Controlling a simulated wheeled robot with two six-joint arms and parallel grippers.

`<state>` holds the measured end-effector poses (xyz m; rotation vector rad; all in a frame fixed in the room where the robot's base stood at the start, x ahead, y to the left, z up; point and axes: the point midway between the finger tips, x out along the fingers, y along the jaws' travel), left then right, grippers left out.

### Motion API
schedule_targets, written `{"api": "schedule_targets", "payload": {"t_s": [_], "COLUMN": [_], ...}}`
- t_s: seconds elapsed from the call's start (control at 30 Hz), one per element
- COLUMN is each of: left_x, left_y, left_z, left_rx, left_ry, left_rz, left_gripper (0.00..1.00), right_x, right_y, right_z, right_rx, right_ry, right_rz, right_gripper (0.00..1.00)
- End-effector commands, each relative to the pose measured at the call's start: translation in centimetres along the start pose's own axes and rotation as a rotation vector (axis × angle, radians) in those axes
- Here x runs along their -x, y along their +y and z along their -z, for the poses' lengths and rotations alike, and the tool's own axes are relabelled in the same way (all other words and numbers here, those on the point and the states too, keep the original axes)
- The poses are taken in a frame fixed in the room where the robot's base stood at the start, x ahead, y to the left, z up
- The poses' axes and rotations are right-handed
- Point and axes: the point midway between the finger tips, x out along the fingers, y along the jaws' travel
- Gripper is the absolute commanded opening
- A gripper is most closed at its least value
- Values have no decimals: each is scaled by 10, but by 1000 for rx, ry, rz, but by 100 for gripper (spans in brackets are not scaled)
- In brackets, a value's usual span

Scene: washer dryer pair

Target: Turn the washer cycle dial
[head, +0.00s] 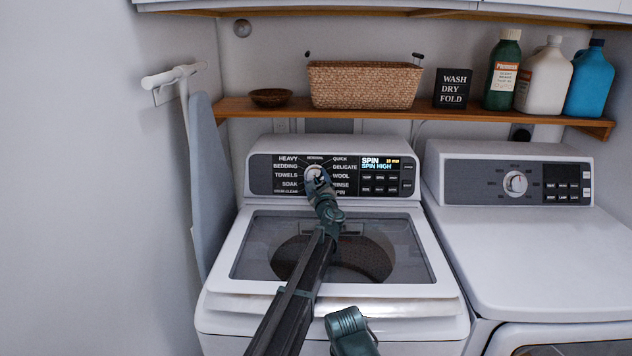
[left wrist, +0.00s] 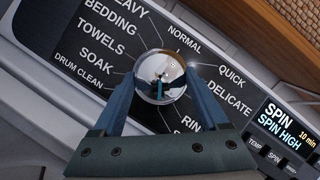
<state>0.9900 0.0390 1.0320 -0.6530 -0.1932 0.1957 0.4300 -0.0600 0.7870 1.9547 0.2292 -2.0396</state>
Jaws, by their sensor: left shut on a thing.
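The washer cycle dial (left wrist: 161,70) is a shiny round knob on the dark panel (head: 268,172) of the left machine, the washer. Cycle names such as HEAVY, NORMAL, DELICATE and SOAK ring it. My left gripper (head: 315,176) reaches up over the washer lid to the dial. In the left wrist view its two blue fingers (left wrist: 163,88) are shut on the dial's sides, and partly hide the lower labels. The display (left wrist: 280,122) reads SPIN, SPIN HIGH, 10 min. I cannot make out the dial's pointer for sure.
The washer's glass lid (head: 400,245) is closed under my arm. The dryer (head: 540,250) stands close on the right with its own knob. Above, a shelf (head: 275,108) holds a basket, a bowl, a sign and bottles. An ironing board (head: 207,170) hangs at left.

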Motion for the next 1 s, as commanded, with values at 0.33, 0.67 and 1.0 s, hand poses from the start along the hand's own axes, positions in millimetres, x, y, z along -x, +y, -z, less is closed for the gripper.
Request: {"api": "schedule_targets", "payload": {"t_s": [0.33, 0.67, 1.0], "left_x": [0, 19, 93], "left_y": [0, 1, 2], "left_z": [0, 0, 0], "left_rx": [1, 1, 2], "left_ry": [0, 1, 1], "left_rz": [-1, 1, 1], "left_gripper": [100, 100, 100], "right_x": [0, -3, -12], "right_y": [0, 0, -1], "right_z": [0, 0, 1], "right_rx": [0, 0, 0], "right_ry": [0, 0, 0], "right_rz": [0, 0, 0], "right_gripper": [0, 0, 0]}}
